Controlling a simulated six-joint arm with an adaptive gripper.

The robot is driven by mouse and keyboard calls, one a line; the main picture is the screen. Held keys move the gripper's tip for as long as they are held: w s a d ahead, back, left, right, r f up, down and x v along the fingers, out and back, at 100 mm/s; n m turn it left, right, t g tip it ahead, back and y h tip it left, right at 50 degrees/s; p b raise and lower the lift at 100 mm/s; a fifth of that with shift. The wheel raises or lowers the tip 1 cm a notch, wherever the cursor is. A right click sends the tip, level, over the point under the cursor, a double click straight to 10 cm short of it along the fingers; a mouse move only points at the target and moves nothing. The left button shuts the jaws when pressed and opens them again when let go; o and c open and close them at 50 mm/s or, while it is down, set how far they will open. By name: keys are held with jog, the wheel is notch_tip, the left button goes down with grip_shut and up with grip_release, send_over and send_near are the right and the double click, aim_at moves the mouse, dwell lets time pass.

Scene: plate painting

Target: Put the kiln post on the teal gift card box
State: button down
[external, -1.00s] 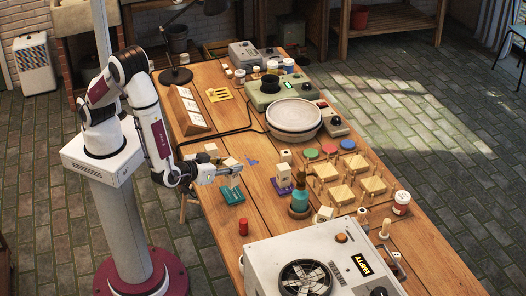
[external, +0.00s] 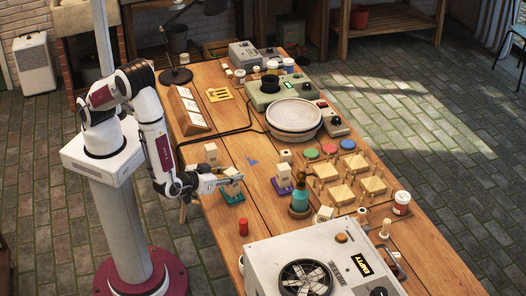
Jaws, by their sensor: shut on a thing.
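The teal gift card box (external: 232,198) lies flat on the near left part of the wooden table. My gripper (external: 236,179) is directly above it, shut on a small cream block that seems to be the kiln post (external: 231,188). The post is upright, at or just above the box's top; I cannot tell whether it touches. The fingers hide the upper part of the post.
Another cream block (external: 211,154) stands behind my gripper. A cream block stands on a purple base (external: 281,189) to the right, beside a teal bottle (external: 299,194). A red cylinder (external: 243,227) stands in front. A large grey fan box (external: 310,262) fills the near end.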

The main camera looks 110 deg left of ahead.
jog(key=c, duration=1.6)
grip_release()
jog(key=shift+r, duration=0.15)
jog(key=shift+v, duration=6)
